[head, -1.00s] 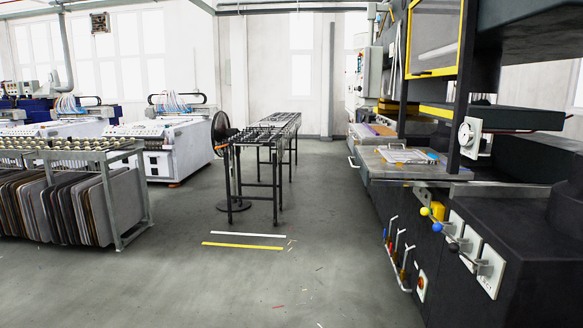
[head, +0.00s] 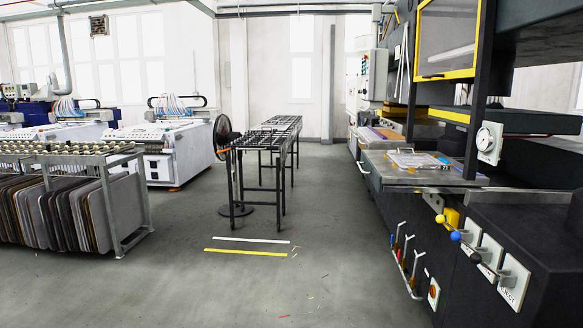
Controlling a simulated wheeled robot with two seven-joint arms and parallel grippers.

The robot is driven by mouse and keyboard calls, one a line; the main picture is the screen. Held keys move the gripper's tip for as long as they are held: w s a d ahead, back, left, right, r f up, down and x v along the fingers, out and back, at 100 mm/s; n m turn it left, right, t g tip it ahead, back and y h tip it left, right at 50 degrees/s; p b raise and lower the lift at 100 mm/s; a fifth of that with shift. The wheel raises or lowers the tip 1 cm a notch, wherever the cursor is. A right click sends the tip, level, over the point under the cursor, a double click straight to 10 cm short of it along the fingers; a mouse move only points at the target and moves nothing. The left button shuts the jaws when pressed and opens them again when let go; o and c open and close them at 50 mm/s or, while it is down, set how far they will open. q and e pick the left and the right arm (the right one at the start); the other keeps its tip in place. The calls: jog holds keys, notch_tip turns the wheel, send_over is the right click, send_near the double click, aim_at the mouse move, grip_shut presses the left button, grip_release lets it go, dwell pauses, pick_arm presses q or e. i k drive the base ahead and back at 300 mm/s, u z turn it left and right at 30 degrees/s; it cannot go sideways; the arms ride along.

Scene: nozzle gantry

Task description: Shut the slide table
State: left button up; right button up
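The slide table (head: 384,176) appears to be the flat grey metal table on the dark machine at the right of the head view. It juts out from the machine's left side into the aisle. A pale bar handle (head: 361,165) sits on its left edge. A clipboard or sheet (head: 412,160) and small blue and orange items lie on top. I cannot tell how far the table is pulled out. Neither of my grippers is in view.
A black roller stand (head: 262,150) and a fan (head: 224,140) stand mid-floor. A rack of panels (head: 75,215) is at left. Levers with coloured knobs (head: 456,236) and tools (head: 403,255) stick out from the machine's front. The floor between is open.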

aim_at(378, 166)
jog(key=u, duration=0.5)
jog(key=i, duration=0.85)
jog(key=z, duration=0.5)
jog(key=i, duration=0.75)
jog(key=z, duration=0.05)
jog(key=i, duration=1)
jog(key=z, duration=0.45)
jog(key=i, duration=0.85)
jog(key=z, duration=0.65)
